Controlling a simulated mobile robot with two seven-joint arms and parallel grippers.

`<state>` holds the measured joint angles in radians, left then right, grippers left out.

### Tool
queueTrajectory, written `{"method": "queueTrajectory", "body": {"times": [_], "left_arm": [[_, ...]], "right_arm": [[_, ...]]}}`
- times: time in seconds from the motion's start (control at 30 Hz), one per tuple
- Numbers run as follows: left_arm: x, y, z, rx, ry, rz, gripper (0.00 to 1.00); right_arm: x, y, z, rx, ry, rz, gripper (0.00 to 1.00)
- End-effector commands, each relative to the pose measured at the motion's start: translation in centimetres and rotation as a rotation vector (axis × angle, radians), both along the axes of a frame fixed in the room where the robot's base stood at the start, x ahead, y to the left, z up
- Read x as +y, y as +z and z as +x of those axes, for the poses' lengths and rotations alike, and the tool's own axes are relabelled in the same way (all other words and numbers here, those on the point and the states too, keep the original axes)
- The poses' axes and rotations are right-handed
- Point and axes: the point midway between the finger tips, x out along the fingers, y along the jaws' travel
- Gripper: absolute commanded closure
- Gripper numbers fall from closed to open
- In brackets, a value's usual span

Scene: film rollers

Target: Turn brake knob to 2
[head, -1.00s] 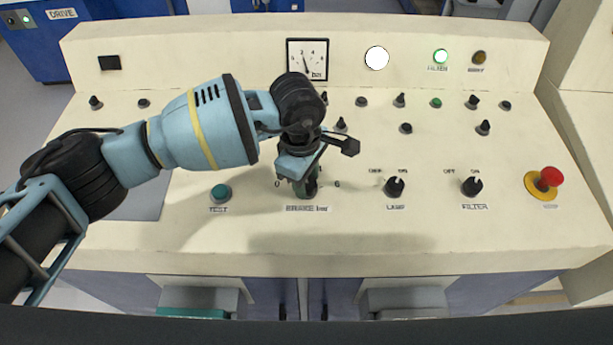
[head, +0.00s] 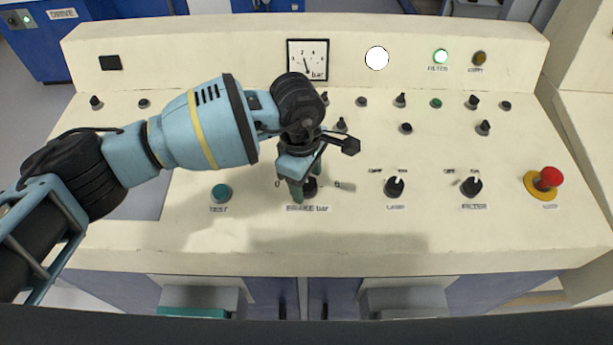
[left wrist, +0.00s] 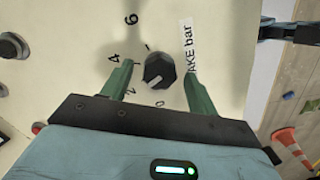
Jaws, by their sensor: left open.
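The black brake knob (head: 311,187) sits on the cream panel above its "BRAKE bar" label (head: 307,209). The digits 0, 4 and 6 are readable there; the 2 is partly hidden by a finger. My left gripper (head: 308,182) is over the knob, and in the wrist view (left wrist: 158,85) its green fingers stand open on both sides of the knob, with gaps. My right gripper is not in view.
A bar gauge (head: 307,60) is on the raised back panel. The lamp knob (head: 394,187) and filter knob (head: 471,187) are to the right, with a red emergency button (head: 549,178) beyond. A teal test button (head: 221,193) is to the left. Several small switches line the panel behind.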

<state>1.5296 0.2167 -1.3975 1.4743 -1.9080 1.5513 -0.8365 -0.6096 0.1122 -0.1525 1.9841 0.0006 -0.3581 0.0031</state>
Motion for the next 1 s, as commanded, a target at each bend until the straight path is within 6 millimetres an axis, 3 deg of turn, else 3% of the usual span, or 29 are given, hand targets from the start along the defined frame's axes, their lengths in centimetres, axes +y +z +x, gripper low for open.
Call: {"method": "queueTrajectory", "body": {"times": [0.53, 1.0], "left_arm": [[0.5, 7.0, -0.2, -0.002, 0.000, 0.000, 0.41], [0.6, 7.7, -0.3, -0.001, 0.000, 0.000, 0.41]], "right_arm": [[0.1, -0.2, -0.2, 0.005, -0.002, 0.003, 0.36], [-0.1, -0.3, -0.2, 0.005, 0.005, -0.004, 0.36]]}}
